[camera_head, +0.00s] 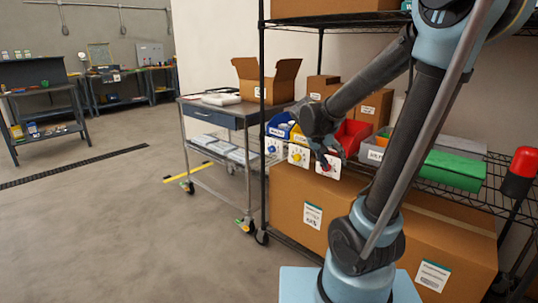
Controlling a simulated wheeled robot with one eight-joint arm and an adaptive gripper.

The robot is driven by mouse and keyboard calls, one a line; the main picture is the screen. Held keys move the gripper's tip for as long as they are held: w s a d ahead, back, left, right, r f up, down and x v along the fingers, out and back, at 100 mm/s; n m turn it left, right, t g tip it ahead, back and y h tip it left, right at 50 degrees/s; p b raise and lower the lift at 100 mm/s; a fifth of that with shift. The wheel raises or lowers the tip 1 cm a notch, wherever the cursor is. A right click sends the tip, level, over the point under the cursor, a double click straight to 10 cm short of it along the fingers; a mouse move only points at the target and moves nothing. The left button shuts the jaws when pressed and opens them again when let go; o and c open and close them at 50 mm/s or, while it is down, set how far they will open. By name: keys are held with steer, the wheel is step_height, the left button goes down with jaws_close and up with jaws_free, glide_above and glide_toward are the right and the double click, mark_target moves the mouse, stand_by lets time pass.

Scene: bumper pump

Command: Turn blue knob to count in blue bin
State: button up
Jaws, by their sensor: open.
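The blue knob (271,149) is on a white plate below the blue bin (279,125), at the left end of the wire shelf. The blue bin's contents and the number the knob points to are too small to read. My gripper (331,157) is open and empty. It is to the right of the blue knob, in front of the red bin (356,134) and close by the plate with the red knob (328,169). I cannot tell whether it touches that plate. My gripper and wrist partly hide the bins.
A yellow knob (298,155) on its plate stands between the blue and red ones. A black shelf post (262,75) rises just left of the blue plate. Cardboard boxes (300,203) fill the space below.

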steer(key=w+a+m+t+h, duration=0.1)
steer(key=w+a+t+h, duration=0.1)
steer(key=w+a, duration=0.7)
steer(key=m+t+h, duration=0.3)
steer(key=m+t, duration=0.1)
steer(key=t, duration=0.4)
glide_toward(270, 150)
steer(key=x, duration=0.8)
steer(key=shift+w+d, duration=0.2)
steer(key=c, duration=1.1)
steer(key=shift+o, duration=0.2)
steer(key=shift+d, duration=0.2)
steer(key=shift+a, duration=0.1)
